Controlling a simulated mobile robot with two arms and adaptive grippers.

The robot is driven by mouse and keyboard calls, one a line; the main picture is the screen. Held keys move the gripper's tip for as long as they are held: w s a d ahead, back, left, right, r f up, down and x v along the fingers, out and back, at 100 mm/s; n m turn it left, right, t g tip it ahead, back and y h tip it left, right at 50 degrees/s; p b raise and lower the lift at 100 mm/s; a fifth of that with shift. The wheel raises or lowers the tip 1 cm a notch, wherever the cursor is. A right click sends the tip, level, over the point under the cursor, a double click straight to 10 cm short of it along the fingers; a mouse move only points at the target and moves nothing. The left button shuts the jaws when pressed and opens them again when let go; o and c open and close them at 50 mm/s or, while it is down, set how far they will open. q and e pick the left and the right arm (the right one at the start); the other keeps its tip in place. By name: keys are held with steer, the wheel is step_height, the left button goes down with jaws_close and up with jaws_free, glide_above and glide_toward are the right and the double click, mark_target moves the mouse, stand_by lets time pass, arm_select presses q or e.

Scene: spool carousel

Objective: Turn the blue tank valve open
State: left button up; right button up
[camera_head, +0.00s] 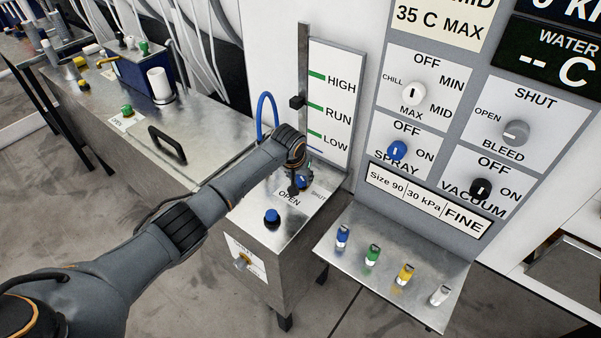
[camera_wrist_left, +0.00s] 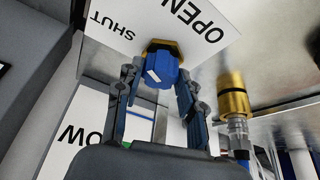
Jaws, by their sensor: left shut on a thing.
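The blue tank valve (camera_wrist_left: 164,69) is a blue knob with a white mark on a brass base, set on a plate lettered OPEN and SHUT. In the head view a bit of the valve (camera_head: 304,182) shows under my left gripper (camera_head: 297,186), on the steel tank top (camera_head: 310,207). In the left wrist view my left gripper (camera_wrist_left: 158,84) has one finger on each side of the knob and is shut on it. The white mark points toward the lower left of that view. My right gripper is not in view.
A blue-topped black knob (camera_head: 272,217) stands in front on the tank. A level gauge (camera_head: 330,108) and the dial panel (camera_head: 421,60) rise behind. A shelf (camera_head: 398,283) with small coloured pieces juts out at right. A blue hose loop (camera_head: 266,113) stands behind my arm.

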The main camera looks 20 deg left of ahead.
arm_select(q)
steer(key=m+h, duration=0.1)
steer(key=m, duration=0.2)
steer(key=shift+a+f, duration=0.1)
steer(key=shift+a, duration=0.05)
steer(key=m+h+b, duration=0.1)
steer(key=m, duration=0.1)
steer(key=shift+f+m+g, duration=0.15)
steer(key=shift+m+g, duration=0.15)
steer(key=shift+g, duration=0.1)
steer(key=m+h+b, duration=0.1)
steer(key=m+b, duration=0.2)
steer(key=shift+w+a+f+m+g, duration=0.1)
steer(key=shift+m+g, duration=0.2)
steer(key=shift+r+m+g+h+b, duration=0.1)
steer(key=shift+m+g+h+b, duration=0.2)
steer(key=shift+m+b, duration=0.7)
steer(key=shift+r+m+g+h+b, duration=0.1)
steer(key=shift+m+g+b, duration=0.3)
steer(key=shift+m+b, duration=0.55)
steer(key=o, duration=1.2)
steer(key=shift+w, duration=0.1)
